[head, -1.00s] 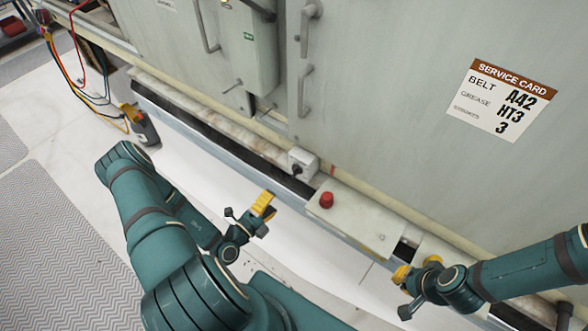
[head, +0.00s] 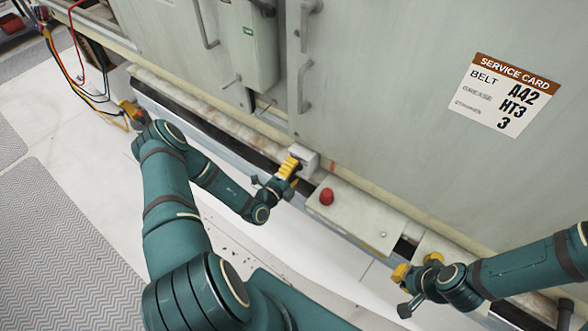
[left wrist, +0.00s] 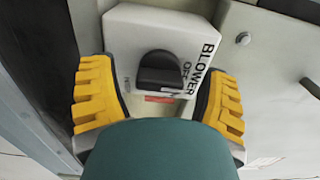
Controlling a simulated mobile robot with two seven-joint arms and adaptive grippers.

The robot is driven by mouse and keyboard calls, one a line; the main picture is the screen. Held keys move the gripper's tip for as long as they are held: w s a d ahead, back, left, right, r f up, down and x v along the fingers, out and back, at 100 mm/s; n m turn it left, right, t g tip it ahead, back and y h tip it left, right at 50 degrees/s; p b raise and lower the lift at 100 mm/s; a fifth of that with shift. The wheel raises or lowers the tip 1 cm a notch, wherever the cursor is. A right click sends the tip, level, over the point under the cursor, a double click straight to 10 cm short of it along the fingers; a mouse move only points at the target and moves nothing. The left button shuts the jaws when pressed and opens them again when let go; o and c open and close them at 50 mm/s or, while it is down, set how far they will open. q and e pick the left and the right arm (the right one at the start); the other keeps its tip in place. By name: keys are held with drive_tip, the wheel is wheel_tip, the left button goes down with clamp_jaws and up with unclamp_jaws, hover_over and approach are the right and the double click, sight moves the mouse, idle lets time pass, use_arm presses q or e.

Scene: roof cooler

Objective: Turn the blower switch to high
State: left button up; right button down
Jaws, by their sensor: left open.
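The blower switch is a black knob (left wrist: 160,72) on a small white box (left wrist: 128,28). The box face reads BLOWER and OFF, with another faint label left of the knob. In the head view the box (head: 307,158) is partly covered by my left gripper (head: 288,167). In the left wrist view my left gripper (left wrist: 160,98) is open, its yellow fingers on either side of the knob's lower part. I cannot tell whether they touch it. My right gripper (head: 402,288) is at the lower right, away from the switch; its jaw gap is not clear.
A cream box with a red button (head: 327,196) sits right of the switch box on the same ledge. Tall grey cabinet doors with handles (head: 304,88) rise behind. A service card (head: 502,96) is on the right door. Coloured cables (head: 72,78) hang at the far left.

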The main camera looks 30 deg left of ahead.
use_arm(q)
drive_tip(key=shift+w, duration=0.1)
drive_tip(key=c, duration=1.2)
